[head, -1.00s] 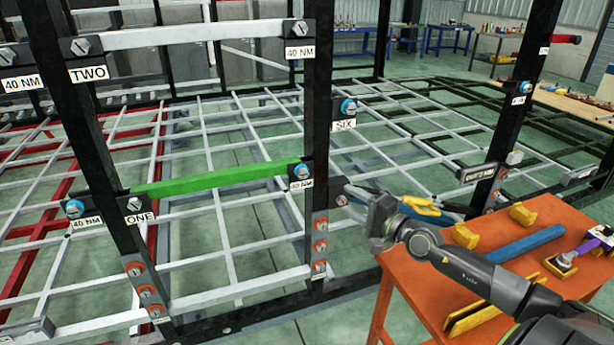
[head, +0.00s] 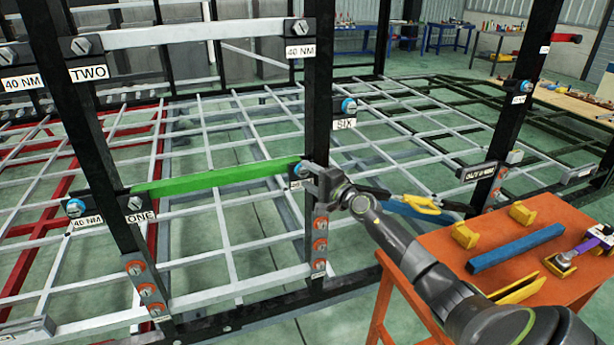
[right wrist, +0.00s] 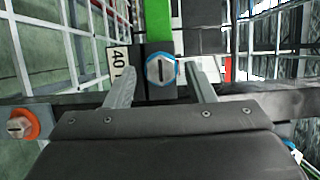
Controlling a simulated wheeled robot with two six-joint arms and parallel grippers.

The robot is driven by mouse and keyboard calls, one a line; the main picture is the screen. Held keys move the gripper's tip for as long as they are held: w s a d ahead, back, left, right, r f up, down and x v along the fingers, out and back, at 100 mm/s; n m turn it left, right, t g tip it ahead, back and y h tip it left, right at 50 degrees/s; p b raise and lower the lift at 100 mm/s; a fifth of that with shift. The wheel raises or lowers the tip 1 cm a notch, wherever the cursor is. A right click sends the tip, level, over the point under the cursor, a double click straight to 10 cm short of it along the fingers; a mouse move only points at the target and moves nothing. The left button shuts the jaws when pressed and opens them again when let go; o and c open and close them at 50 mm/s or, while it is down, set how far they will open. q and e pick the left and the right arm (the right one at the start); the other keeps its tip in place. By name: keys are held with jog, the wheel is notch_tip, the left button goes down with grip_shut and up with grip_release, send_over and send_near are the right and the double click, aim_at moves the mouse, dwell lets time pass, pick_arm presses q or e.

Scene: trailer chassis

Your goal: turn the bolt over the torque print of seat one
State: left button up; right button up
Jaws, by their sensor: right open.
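The green bar (head: 220,179) of seat one runs between two black posts, with the ONE label (head: 142,217) at its left end. At its right end sits a bolt with a blue ring (head: 302,169), partly hidden by my right gripper (head: 318,178). My right gripper (right wrist: 160,75) is open and empty, one finger on each side of the bolt's line; contact cannot be told. Another blue-ringed bolt (head: 75,208) sits over a 40 NM print (head: 87,221) at the left. My left gripper is out of view.
An orange table (head: 420,275) at the right holds a blue bar (head: 515,248) and yellow blocks (head: 465,235). Orange-ringed bolts (head: 320,246) line the right post below the gripper.

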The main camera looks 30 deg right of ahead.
jog(key=shift+w+a, duration=0.1)
jog(key=shift+w, duration=0.45)
